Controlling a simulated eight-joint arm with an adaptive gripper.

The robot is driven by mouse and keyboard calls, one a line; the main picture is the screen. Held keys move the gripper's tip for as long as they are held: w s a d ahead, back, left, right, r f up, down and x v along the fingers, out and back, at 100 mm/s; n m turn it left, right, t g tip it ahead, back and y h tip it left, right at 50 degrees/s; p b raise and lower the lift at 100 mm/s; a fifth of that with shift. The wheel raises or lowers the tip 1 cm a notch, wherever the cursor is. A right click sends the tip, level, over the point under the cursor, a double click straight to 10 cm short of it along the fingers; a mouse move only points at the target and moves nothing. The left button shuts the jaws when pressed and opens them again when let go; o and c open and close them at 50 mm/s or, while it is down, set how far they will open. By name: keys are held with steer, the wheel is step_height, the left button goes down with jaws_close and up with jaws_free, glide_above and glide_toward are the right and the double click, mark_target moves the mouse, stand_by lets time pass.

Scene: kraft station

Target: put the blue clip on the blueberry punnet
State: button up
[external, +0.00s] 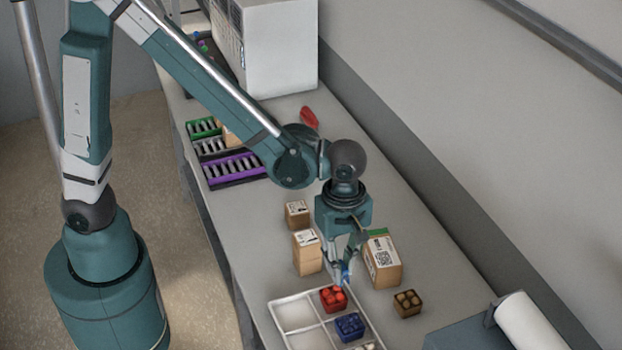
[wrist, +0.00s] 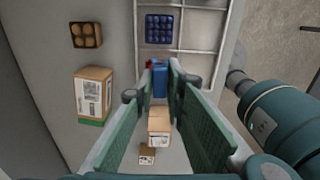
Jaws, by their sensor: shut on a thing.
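My gripper (external: 344,270) points down above the divided tray and is shut on a small blue clip (wrist: 159,80). The clip sits between the fingertips and shows only as a small blue bit in the external view (external: 346,276). The blueberry punnet (external: 350,325), dark blue, sits in a compartment of the white tray (external: 296,317). In the wrist view the blueberry punnet (wrist: 159,29) lies beyond the fingertips, apart from the clip. A red fruit punnet (external: 333,298) stands in the compartment just below my gripper, partly hidden by it.
A punnet of brown items (external: 407,302) stands on the table right of the tray. Cardboard boxes stand close by my gripper: a large one (external: 382,262), a medium one (external: 307,254) and a small one (external: 297,214). Colored racks (external: 234,168) and a red object (external: 310,117) lie further back.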

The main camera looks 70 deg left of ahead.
glide_above(349, 320)
steer(key=shift+r+p, duration=0.1)
steer(key=shift+p, duration=0.2)
steer(key=shift+f, duration=2.95)
steer(key=shift+f, duration=2.1)
steer(key=shift+f, duration=0.1)
steer(key=o, duration=0.7)
